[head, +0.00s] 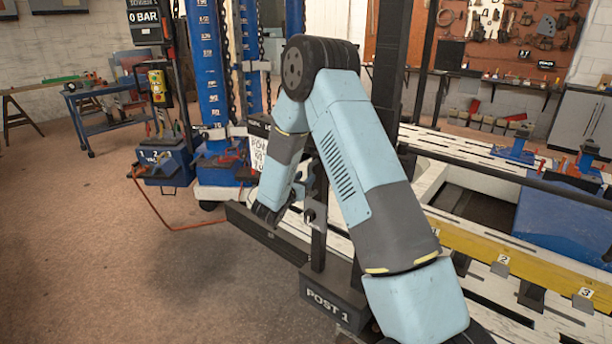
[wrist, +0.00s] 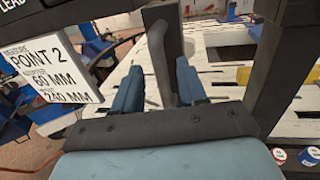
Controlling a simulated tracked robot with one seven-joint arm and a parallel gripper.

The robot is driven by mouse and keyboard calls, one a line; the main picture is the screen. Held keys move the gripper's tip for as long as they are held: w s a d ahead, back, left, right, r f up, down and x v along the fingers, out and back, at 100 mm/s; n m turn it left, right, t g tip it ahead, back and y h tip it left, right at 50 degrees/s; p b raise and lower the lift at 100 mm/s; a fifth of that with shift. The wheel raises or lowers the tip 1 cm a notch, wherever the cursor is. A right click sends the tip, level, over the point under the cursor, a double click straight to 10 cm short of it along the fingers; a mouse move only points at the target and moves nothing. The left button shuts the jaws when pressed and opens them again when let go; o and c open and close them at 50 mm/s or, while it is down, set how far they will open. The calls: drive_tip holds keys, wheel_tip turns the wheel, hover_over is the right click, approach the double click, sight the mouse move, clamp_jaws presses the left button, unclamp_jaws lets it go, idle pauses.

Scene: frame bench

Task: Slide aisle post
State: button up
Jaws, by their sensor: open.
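The aisle post is a dark upright (head: 319,225) in the head view, rising from a base block labelled POST 1 (head: 328,302). My arm hides part of it. My gripper (head: 309,203) is at about mid-height beside the post. In the wrist view my gripper (wrist: 160,85) is open, with blue fingers apart. A dark bent bar like a handle (wrist: 158,50) stands between or just beyond the fingertips; I cannot tell whether they touch it. A thick dark upright (wrist: 285,65) is at the right of the wrist view.
A white sign reading POINT 2, 60 MM and 240 MM (wrist: 48,68) hangs close at left. A slotted white bench with a yellow beam (head: 520,262) lies at right. A blue lift column (head: 208,65) and hose-fed unit (head: 165,165) stand behind. The floor at left is clear.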

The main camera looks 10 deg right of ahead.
sight(308, 175)
drive_tip(key=shift+x, duration=2.05)
clamp_jaws()
